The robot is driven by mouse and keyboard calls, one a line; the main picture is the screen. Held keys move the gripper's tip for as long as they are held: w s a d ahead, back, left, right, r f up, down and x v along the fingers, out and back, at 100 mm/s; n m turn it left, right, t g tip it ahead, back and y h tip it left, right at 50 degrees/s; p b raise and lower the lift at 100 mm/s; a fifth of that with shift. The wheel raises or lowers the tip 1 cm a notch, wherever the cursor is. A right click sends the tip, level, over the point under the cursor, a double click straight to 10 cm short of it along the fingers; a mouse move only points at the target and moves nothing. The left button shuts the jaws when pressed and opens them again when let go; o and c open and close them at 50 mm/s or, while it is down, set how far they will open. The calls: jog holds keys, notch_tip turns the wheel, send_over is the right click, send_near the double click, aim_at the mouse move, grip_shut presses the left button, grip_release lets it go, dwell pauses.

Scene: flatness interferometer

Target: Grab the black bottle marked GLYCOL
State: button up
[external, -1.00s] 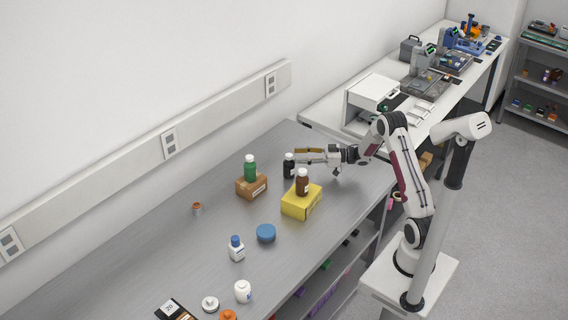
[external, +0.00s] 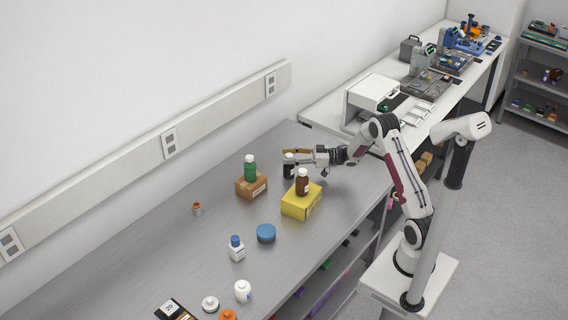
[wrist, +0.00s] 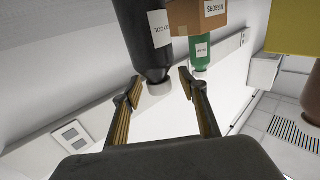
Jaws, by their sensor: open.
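The black bottle marked GLYCOL (wrist: 147,40) hangs down from the top of the wrist view, which sees it upside down. Its pale cap lies between my fingertips, with a finger on each side. In the external view the black bottle (external: 289,172) stands on the grey bench, partly hidden by my gripper (external: 290,157). My gripper also shows in the wrist view (wrist: 160,86), open, with nothing clamped. I cannot tell whether either finger touches the bottle.
A brown bottle (external: 302,185) on a yellow box (external: 300,204) stands close in front. A green bottle (external: 250,171) on a cardboard box (external: 251,188) is to the left. The bench behind the black bottle looks clear.

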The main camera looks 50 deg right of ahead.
dwell(0.5)
grip_shut()
jog(key=shift+r, duration=0.1)
jog(key=shift+r, duration=4.95)
